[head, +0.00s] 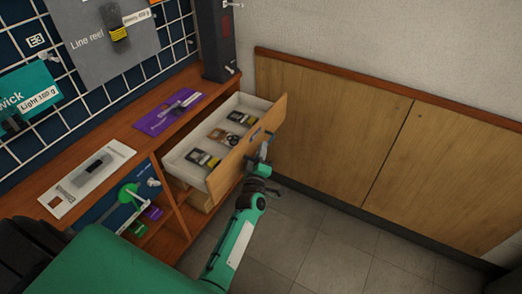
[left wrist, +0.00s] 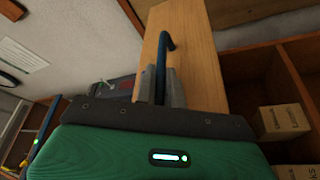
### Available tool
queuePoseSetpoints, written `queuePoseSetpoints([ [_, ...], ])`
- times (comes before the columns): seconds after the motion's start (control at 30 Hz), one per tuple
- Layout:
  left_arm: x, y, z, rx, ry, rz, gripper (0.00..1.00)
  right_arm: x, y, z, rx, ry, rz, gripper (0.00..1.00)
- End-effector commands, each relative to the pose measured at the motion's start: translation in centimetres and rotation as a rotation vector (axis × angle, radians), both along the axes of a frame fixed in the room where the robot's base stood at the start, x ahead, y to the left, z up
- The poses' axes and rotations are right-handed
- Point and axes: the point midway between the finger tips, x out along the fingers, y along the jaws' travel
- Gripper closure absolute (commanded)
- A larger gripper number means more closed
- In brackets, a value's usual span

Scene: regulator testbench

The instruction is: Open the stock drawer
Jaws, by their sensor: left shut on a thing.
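The stock drawer (head: 190,173) stands well out of the wooden counter in the head view. Inside it lie several small dark packets with yellow or orange parts. Its wooden front (head: 222,172) faces right and carries a dark bar handle. My left gripper (head: 262,150) is at the drawer front, shut on the handle (left wrist: 161,62). In the left wrist view the handle stands between the two grey fingers, with the wooden front (left wrist: 196,50) behind it. The fingers hide part of the handle. My right gripper is not in view.
The counter top (head: 122,136) holds a purple card (head: 170,111) and a white card (head: 88,178). Open shelves below hold small boxes, such as a carton (left wrist: 283,121). Wooden wall panels (head: 320,115) stand behind. The tiled floor (head: 330,240) at right is clear.

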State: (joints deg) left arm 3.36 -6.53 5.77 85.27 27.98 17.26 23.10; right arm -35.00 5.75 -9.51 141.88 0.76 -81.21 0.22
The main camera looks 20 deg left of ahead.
Motion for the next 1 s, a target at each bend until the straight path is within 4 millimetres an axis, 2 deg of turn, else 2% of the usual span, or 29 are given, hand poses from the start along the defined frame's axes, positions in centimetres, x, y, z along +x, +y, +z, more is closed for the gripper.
queuePoseSetpoints([
  [0.03, -0.1, 0.0, -0.2, -0.001, 0.003, -0.001, 1.00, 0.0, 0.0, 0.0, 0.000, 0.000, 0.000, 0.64],
  [0.07, -0.1, 0.0, -0.2, -0.001, 0.003, -0.001, 0.83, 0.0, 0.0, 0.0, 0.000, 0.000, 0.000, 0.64],
  [0.13, 0.0, 0.0, -0.2, -0.001, 0.003, -0.001, 0.70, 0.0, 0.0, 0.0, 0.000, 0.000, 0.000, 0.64],
  [0.17, 0.0, 0.0, -0.1, -0.001, 0.003, -0.001, 0.67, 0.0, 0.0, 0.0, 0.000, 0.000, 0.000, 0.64],
  [0.43, -0.1, 0.0, -0.1, 0.000, 0.001, 0.000, 0.67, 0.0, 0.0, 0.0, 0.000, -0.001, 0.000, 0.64],
  [0.57, -0.8, -0.2, -0.2, 0.000, 0.001, 0.000, 0.67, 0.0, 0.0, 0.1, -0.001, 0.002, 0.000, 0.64],
  [0.67, -2.1, -0.5, -0.6, -0.001, 0.003, 0.000, 0.67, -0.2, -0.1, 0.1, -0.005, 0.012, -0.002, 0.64],
  [1.0, -8.7, -2.4, -2.0, -0.001, 0.004, -0.001, 0.67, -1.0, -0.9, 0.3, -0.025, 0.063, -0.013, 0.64],
])
